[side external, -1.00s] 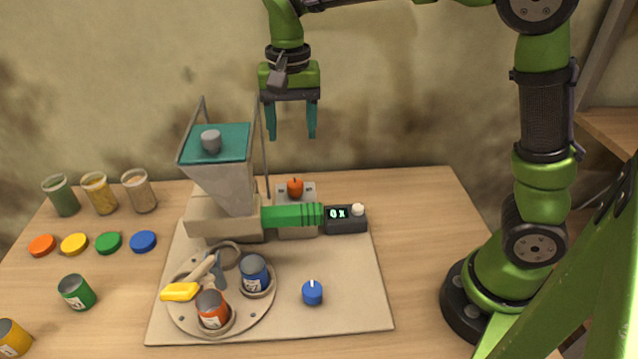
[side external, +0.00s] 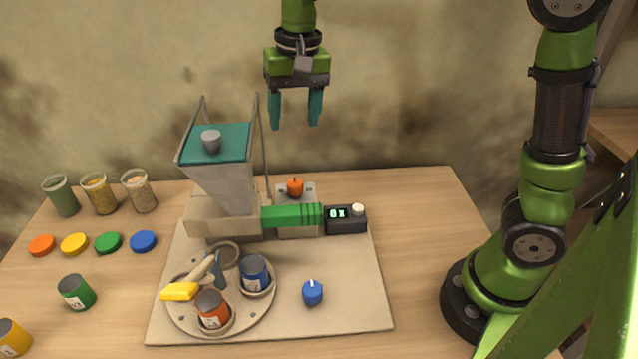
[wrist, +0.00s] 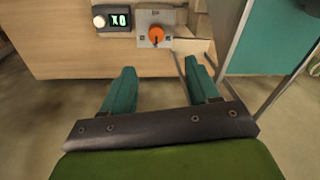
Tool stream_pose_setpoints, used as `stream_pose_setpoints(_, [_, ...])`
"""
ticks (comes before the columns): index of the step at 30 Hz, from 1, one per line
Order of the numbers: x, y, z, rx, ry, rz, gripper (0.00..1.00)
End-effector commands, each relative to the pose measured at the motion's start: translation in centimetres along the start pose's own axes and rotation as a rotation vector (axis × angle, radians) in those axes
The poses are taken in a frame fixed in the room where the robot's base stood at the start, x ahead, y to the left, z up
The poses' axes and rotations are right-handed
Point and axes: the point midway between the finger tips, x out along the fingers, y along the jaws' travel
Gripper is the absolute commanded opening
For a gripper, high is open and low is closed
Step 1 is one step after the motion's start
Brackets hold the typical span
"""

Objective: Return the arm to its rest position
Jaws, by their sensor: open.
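In the wrist view my gripper (wrist: 160,90) also shows empty. Below it in the side view are the hopper (side external: 226,185) with its teal lid (side external: 228,144), an orange knob (side external: 295,187), a green cylinder (side external: 290,215) and a small display box (side external: 346,219). The orange knob (wrist: 155,34) and the display (wrist: 119,20) appear ahead of the fingers in the wrist view.
A round turntable (side external: 185,318) holds a blue can (side external: 254,273) and an orange can (side external: 212,309). A blue knob (side external: 312,293) is on the board. A green can (side external: 76,292), a yellow can (side external: 12,337), several jars and coloured lids are at left.

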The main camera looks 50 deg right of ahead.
Motion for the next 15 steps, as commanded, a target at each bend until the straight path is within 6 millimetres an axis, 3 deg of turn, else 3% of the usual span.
stream_pose_setpoints(6, [-0.2,4.4,4.4,-0.178,0.119,-0.186,0.6])
stream_pose_setpoints(15, [0.8,9.9,10.1,-0.245,0.348,-0.339,0.6])
